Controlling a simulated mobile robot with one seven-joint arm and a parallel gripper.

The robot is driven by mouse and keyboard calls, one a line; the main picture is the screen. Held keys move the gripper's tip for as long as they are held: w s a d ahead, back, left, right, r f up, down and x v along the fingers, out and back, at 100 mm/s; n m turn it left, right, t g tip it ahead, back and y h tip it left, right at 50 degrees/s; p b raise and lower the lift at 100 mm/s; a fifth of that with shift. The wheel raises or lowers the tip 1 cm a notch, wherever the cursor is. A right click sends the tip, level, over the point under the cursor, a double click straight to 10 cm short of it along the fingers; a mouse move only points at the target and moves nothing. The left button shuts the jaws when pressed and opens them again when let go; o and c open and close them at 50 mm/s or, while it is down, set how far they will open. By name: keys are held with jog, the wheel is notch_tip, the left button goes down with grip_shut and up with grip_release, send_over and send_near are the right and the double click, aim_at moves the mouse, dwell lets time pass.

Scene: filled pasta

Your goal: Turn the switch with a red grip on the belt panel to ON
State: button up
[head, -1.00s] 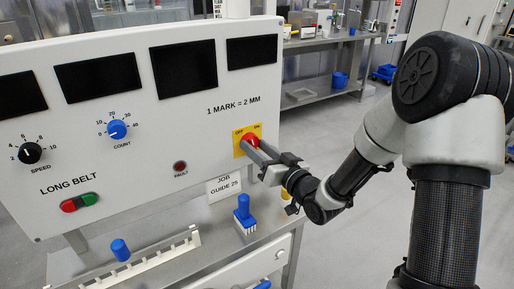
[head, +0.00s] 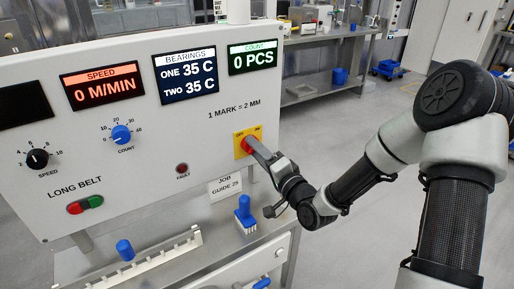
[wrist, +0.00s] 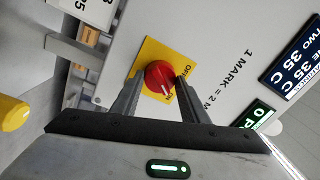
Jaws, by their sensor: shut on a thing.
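The switch with a red grip (head: 247,144) sits on a yellow plate at the lower right of the belt panel (head: 205,125). In the wrist view the round red grip (wrist: 159,74) carries a white mark that points toward the lower edge of the yellow plate (wrist: 150,52), near the lettering there. My gripper (head: 252,147) is shut on the red grip, one finger on each side; the fingers (wrist: 157,84) also show in the wrist view. Three panel displays are lit: speed 0 M/MIN, bearings 35 C twice, count 0 PCS. The far left display is dark.
The panel also has a black speed knob (head: 37,159), a blue count knob (head: 121,134), a fault lamp (head: 182,168) and a red and green button pair (head: 85,205). A blue-handled brush (head: 244,211) stands on the bench below. Open floor lies to the right.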

jog(key=shift+m, duration=0.9)
jog(key=shift+p, duration=0.3)
jog(key=o, duration=1.1)
jog(key=shift+c, duration=0.2)
jog(key=shift+s, duration=0.1)
jog(key=p+v, duration=0.6)
jog(key=v, duration=1.1)
jog(key=shift+s, duration=0.2)
